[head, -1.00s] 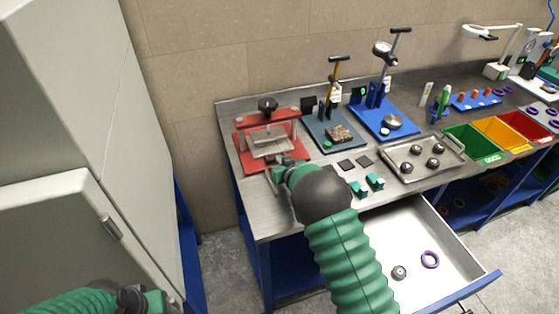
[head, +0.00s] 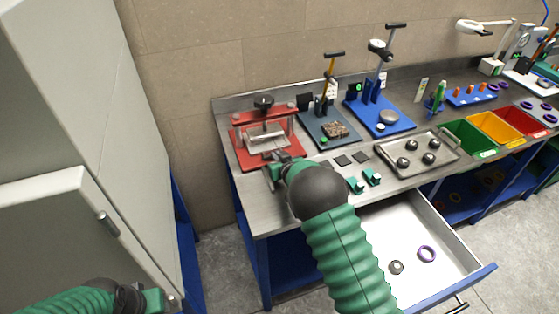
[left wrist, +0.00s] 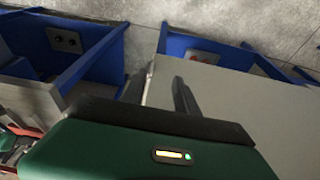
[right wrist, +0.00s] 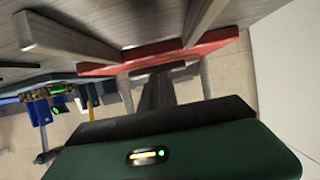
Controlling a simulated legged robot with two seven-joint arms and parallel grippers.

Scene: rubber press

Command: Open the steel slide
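The red press (head: 240,131) stands at the left end of the steel bench, with a black knob on top. The steel slide (head: 266,145) shows as a pale metal plate low in its frame. My right gripper (head: 275,171) is at the front edge of the press, beside the slide's front. In the right wrist view, its dark fingers (right wrist: 156,92) lie close together below the red base (right wrist: 160,54); whether they hold anything is unclear. My left gripper (left wrist: 160,92) is away from the press, with its fingers apart and nothing seen between them.
An open white drawer (head: 374,224) juts out below the bench. Right of the press stand a dark-blue press (head: 311,131), a blue press (head: 410,124), a steel tray (head: 386,155) and coloured bins. A grey cabinet (head: 50,215) is at left.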

